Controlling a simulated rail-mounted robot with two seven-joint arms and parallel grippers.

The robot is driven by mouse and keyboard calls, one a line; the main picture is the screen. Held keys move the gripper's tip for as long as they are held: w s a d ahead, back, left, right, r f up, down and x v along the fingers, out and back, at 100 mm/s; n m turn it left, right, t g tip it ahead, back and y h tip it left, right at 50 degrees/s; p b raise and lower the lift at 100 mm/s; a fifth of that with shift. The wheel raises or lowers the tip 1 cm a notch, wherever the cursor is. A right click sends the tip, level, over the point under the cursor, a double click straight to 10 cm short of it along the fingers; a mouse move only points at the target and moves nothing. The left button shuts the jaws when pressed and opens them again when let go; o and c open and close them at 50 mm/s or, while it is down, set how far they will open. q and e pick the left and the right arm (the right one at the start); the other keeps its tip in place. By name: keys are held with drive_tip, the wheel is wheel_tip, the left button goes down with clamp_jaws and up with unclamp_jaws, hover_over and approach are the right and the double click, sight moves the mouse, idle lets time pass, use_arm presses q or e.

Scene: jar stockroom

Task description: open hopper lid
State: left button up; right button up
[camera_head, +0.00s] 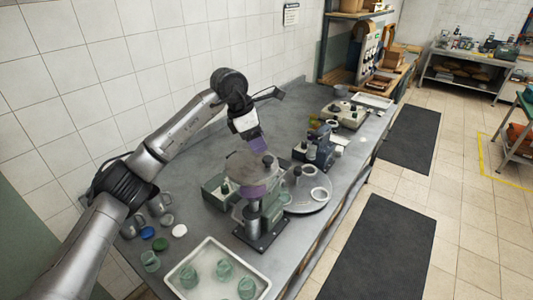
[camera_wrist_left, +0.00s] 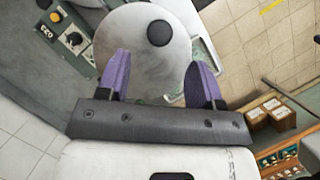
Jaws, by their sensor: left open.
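The hopper lid (camera_head: 240,166) is a round grey disc on top of the bench machine and looks shut. Its black knob (camera_wrist_left: 160,33) stands near the disc's edge in the left wrist view, where the lid (camera_wrist_left: 125,45) fills the top middle. My left gripper (camera_head: 258,146) hangs just above the lid in the head view, its purple fingers apart and empty. Contact is not visible. A purple part (camera_head: 254,192) shows below the lid. My right gripper is out of view.
A tray with green glass jars (camera_head: 192,262) stands at the near end of the bench. Metal mugs (camera_head: 133,224) and coloured caps (camera_head: 160,244) lie to the left. A round turntable (camera_head: 306,199) and another machine (camera_head: 318,150) stand to the right.

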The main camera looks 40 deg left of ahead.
sight(268, 158)
use_arm(q)
drive_tip(key=shift+p+x, duration=0.6)
drive_tip(key=shift+x, duration=2.65)
clamp_jaws()
